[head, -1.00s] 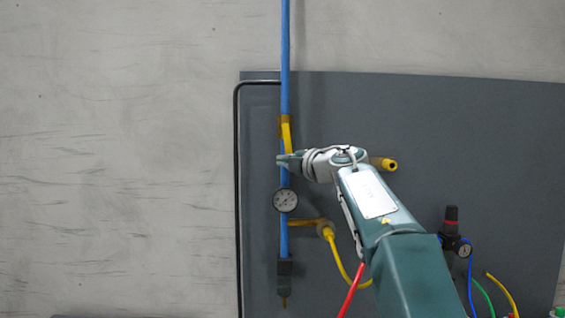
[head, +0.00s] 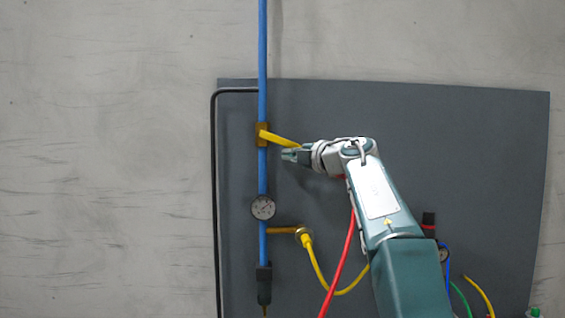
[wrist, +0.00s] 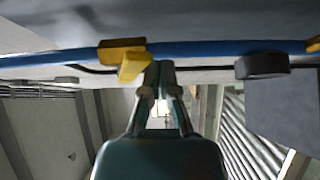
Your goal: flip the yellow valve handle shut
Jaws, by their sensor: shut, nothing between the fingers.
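The yellow valve handle (head: 279,138) sits on a brass valve body (head: 262,135) on the blue vertical pipe (head: 263,60). In the head view the handle sticks out to the right from the pipe, sloping slightly down. My gripper (head: 284,155) is shut and empty, just below the handle and to the right of the pipe. In the wrist view the yellow handle (wrist: 133,66) shows beside the shut fingertips (wrist: 158,66), to their left. I cannot tell whether they touch. Part of the handle's outer end is close to my wrist.
A round gauge (head: 263,208) sits on the pipe below the valve. A brass branch with a yellow hose (head: 315,262) and a red hose (head: 343,255) lie lower. A black regulator (head: 429,225) is at the right. The grey panel (head: 400,115) above my arm is bare.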

